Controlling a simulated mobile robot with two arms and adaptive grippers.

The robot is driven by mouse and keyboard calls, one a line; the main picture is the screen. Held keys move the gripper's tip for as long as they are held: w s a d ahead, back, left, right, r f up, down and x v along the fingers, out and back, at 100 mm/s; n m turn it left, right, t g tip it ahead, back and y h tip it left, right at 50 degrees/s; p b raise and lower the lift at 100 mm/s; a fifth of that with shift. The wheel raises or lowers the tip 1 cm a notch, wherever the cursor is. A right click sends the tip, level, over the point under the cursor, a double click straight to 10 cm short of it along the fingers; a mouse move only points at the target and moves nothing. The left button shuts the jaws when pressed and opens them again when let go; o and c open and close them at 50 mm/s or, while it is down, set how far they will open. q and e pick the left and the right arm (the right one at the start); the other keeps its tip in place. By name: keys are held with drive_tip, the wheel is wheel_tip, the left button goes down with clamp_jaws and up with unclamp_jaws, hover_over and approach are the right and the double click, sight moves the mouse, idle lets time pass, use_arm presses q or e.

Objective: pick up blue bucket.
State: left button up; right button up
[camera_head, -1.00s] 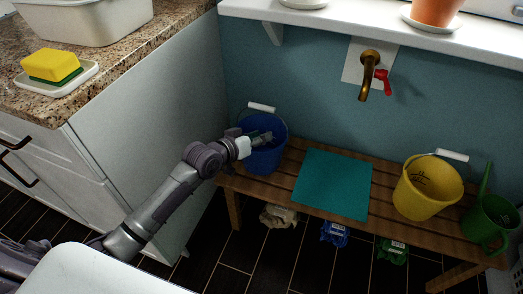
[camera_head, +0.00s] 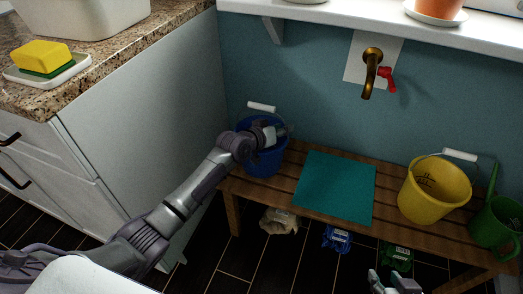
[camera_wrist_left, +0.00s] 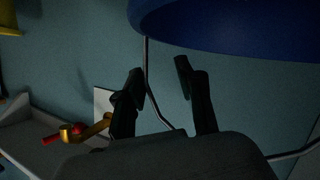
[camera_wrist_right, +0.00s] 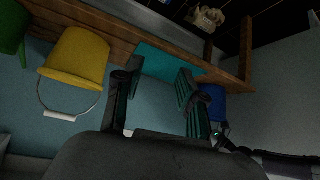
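The blue bucket (camera_head: 262,160) stands upright on the left end of the wooden bench, its white handle grip (camera_head: 262,107) raised behind the rim. My left gripper (camera_head: 284,131) is at the bucket's upper right rim and hides part of its opening. In the left wrist view, the fingers (camera_wrist_left: 158,88) are apart, with the thin wire handle (camera_wrist_left: 149,75) appearing between them and the blue bucket (camera_wrist_left: 235,25) above. I cannot tell whether they touch the wire. My right gripper (camera_head: 393,284) is open and empty in front of the bench; its fingers (camera_wrist_right: 155,90) show in the right wrist view.
The wooden bench (camera_head: 388,210) also holds a teal mat (camera_head: 335,186), a yellow bucket (camera_head: 432,192) and a green watering can (camera_head: 494,222). A white cabinet (camera_head: 150,130) stands close on the left. A brass tap (camera_head: 371,75) juts from the wall. Several small items lie below the bench.

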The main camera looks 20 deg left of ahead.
use_arm(q)
drive_tip(key=shift+w+d+f, duration=0.15)
drive_tip(key=shift+w, duration=0.15)
clamp_jaws()
idle(0.3)
